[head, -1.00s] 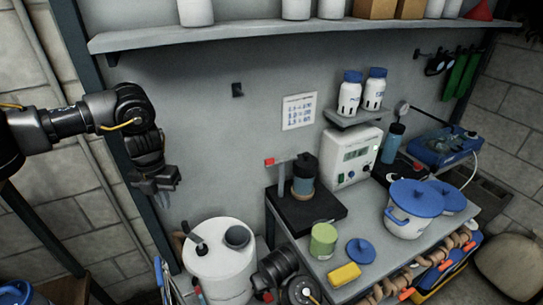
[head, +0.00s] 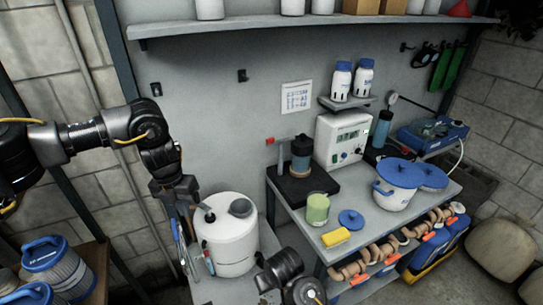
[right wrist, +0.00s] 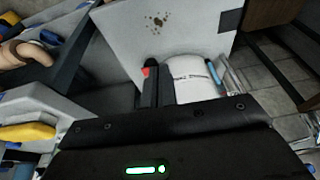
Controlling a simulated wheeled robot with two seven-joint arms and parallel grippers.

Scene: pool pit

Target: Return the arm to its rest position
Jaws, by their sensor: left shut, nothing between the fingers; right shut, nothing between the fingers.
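My left gripper (head: 180,196) hangs from the bent left arm in the head view, pointing down just left of the white canister (head: 225,250). It is shut and empty. My right arm shows only in part at the bottom middle of the head view, in front of the bench. In the right wrist view my right gripper (right wrist: 157,84) is shut with nothing in it, and its dark fingers point toward a pale panel (right wrist: 165,30). A white cylinder (right wrist: 190,75) lies beside the fingers there.
The bench (head: 375,225) carries a green cup (head: 317,208), a yellow sponge (head: 336,237), a blue lid (head: 351,219) and a white pot with a blue lid (head: 400,174). Blue-topped filter canisters (head: 55,265) stand at lower left. A shelf (head: 300,26) runs above. The wall between is mostly clear.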

